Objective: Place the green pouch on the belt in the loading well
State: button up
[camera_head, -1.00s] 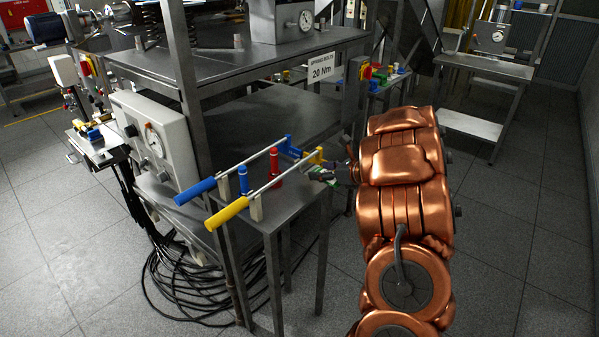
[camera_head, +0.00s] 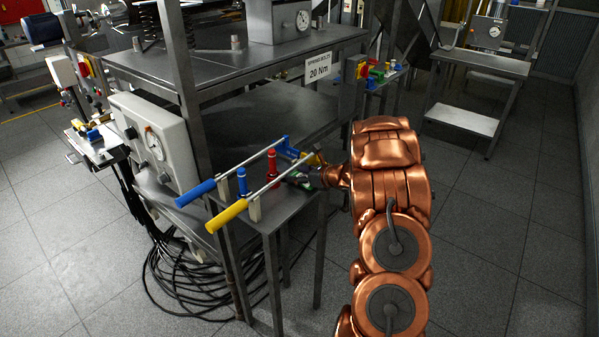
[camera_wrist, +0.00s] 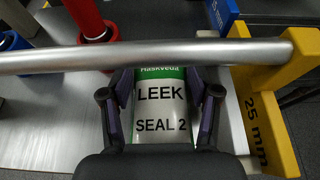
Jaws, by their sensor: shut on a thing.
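A green and silver-white item (camera_wrist: 160,110) lettered "LEEK SEAL 2" is between the fingers of my gripper (camera_wrist: 161,88) in the wrist view. The fingers are shut on its two sides. I cannot tell for sure that it is a pouch. A silver rod passes across its far end and hides part of it. In the head view my gripper (camera_head: 300,179) is low over the right end of the small metal stand, by the rods, and the item is too small to read. I cannot make out a belt or a loading well.
The small metal stand (camera_head: 268,217) bears a blue-handled rod (camera_head: 195,192), a yellow-handled rod (camera_head: 227,215), and blue (camera_head: 243,181) and red (camera_head: 273,168) posts. A yellow "25 mm" block (camera_wrist: 262,110) is close right of my gripper. Cables (camera_head: 190,285) lie on the floor; floor at right is open.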

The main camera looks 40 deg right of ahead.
jog(key=shift+f+b, duration=0.15)
jog(key=shift+b, duration=0.25)
jog(key=o, duration=1.3)
jog(key=shift+r+p, duration=0.35)
jog(key=shift+p, duration=0.2)
jog(key=shift+s+d+f+b, duration=0.15)
jog(key=shift+s+b, duration=0.15)
jog(key=shift+b, duration=0.2)
jog(key=b+v, duration=0.4)
jog(key=v, duration=0.7)
jog(key=shift+s, duration=0.15)
